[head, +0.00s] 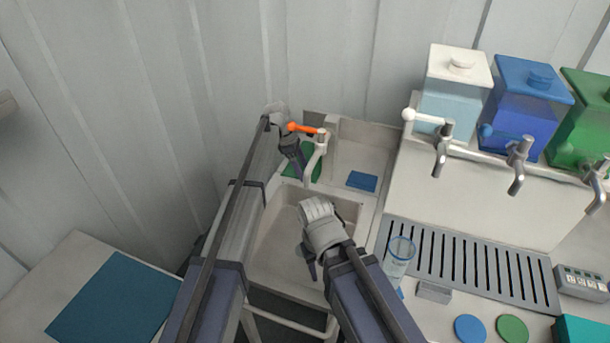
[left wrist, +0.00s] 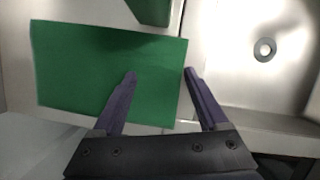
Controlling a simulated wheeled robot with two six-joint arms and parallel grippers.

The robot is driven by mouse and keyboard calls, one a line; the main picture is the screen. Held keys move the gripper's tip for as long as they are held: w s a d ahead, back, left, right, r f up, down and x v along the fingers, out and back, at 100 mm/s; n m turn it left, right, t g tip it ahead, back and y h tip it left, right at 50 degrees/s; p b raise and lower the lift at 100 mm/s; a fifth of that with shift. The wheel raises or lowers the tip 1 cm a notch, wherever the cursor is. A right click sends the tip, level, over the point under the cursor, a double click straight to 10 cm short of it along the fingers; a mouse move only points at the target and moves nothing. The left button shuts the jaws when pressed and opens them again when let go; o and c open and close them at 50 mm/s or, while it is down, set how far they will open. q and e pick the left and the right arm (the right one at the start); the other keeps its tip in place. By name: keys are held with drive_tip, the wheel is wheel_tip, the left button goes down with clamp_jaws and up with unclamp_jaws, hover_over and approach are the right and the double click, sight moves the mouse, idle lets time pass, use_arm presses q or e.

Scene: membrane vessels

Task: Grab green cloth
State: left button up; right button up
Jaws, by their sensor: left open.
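The green cloth (head: 289,170) lies flat on the ledge at the back left of the sink, partly hidden by my left gripper in the head view. In the left wrist view the green cloth (left wrist: 85,65) is a flat rectangle. My left gripper (left wrist: 160,74) is open and empty there: one finger overlaps the cloth, the other shows at its right edge. Whether they touch it is unclear. In the head view my left gripper (head: 300,172) points down at the cloth. My right gripper (head: 310,265) hangs over the sink basin; its jaw opening is unclear.
The tap with an orange lever (head: 305,128) stands close beside my left gripper. A blue cloth (head: 362,181) lies right of it. The sink basin (head: 270,240) is below. A wall is behind.

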use_arm(q)
drive_tip(key=c, duration=1.1)
drive_tip(key=shift+r, duration=0.15)
clamp_jaws()
wheel_tip(320, 180, up, 21)
drive_tip(key=p, duration=2.1)
drive_tip(key=shift+f, duration=0.2)
drive_tip(key=shift+a, duration=0.1)
